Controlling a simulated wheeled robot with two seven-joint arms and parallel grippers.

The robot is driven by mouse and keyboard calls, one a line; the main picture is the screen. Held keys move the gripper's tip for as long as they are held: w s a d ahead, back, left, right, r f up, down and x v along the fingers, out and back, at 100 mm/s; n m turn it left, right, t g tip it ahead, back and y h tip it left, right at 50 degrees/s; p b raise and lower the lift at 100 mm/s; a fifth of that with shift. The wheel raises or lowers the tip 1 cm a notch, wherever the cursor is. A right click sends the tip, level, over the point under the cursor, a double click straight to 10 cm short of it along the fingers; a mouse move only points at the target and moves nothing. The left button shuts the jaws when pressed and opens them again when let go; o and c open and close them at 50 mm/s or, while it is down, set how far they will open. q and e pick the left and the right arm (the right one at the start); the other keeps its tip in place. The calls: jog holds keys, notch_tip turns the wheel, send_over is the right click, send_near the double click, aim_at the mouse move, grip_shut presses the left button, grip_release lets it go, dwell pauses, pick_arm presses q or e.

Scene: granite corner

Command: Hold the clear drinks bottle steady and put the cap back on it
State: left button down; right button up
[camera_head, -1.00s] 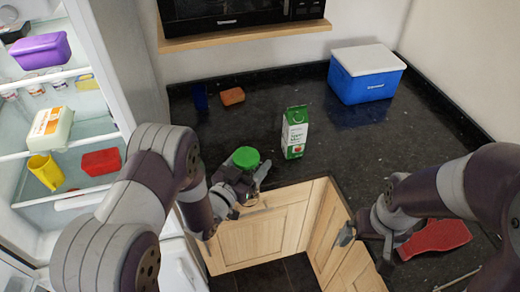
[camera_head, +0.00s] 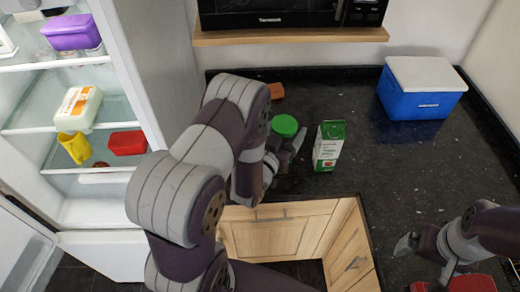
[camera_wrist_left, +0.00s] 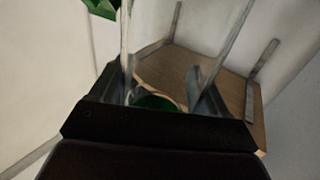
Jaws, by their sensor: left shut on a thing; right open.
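A round green lid-like thing (camera_head: 285,125) is at my left gripper (camera_head: 286,152), above the counter's front part. In the left wrist view, a round green edge (camera_wrist_left: 155,102) shows between the two fingers of the gripper (camera_wrist_left: 168,85), which is shut on this thing. Its body is mostly hidden, so I cannot tell if it is the capped bottle or another jar. No separate clear bottle or loose cap can be made out. My right gripper (camera_head: 405,245) is open and empty at the lower right, over the counter's front edge.
A green and white carton (camera_head: 328,147) stands just right of the left gripper. A blue cooler (camera_head: 420,98) is at the back right, an orange block (camera_head: 276,91) behind my left arm. A red thing (camera_head: 472,284) lies by the right gripper. The open fridge (camera_head: 110,210) is at left.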

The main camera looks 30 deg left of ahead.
pick_arm(q)
jog(key=w+a+f+p, duration=0.2)
jog(key=a+f, duration=0.7)
jog(key=shift+f, duration=0.15)
jog(key=shift+s, duration=0.1)
jog(key=shift+f, duration=0.2)
grip_release()
jog(key=shift+r, duration=0.15)
